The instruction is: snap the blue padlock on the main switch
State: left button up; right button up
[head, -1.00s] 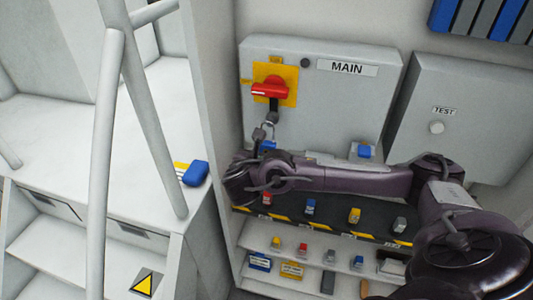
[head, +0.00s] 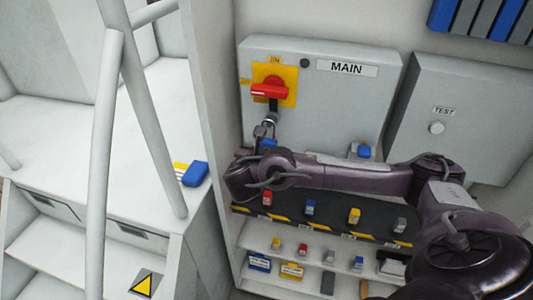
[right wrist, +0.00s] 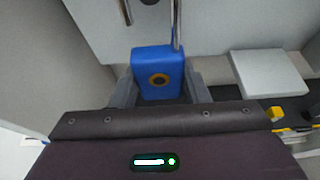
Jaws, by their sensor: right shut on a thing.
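The main switch (head: 270,91) is a red handle lying level on a yellow plate on the grey box marked MAIN. A dark and grey piece hangs below the handle. The blue padlock (head: 268,145) is just under it, partly hidden by my right arm. In the right wrist view, the padlock body (right wrist: 158,66) sits between the two grey fingers of my right gripper (right wrist: 160,92), which is shut on it. One shackle leg enters the body; the other ends above it, so the shackle looks open. Whether it passes through the switch piece is unclear. My left gripper is out of view.
A grey TEST box (head: 460,115) stands at the right. Below my arm, a dark striped shelf (head: 335,222) holds several small coloured locks, with tags and more locks lower down. A blue item (head: 195,173) lies on the white surface at left, behind pale rails (head: 106,150).

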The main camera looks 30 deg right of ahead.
jog(key=shift+w+d+b, duration=0.3)
jog(key=shift+w+d, duration=0.55)
jog(key=shift+d, duration=0.15)
jog(key=o, duration=1.1)
jog(key=v, duration=0.7)
jog(key=shift+s+a+r, duration=0.1)
jog(key=shift+s+a, duration=0.2)
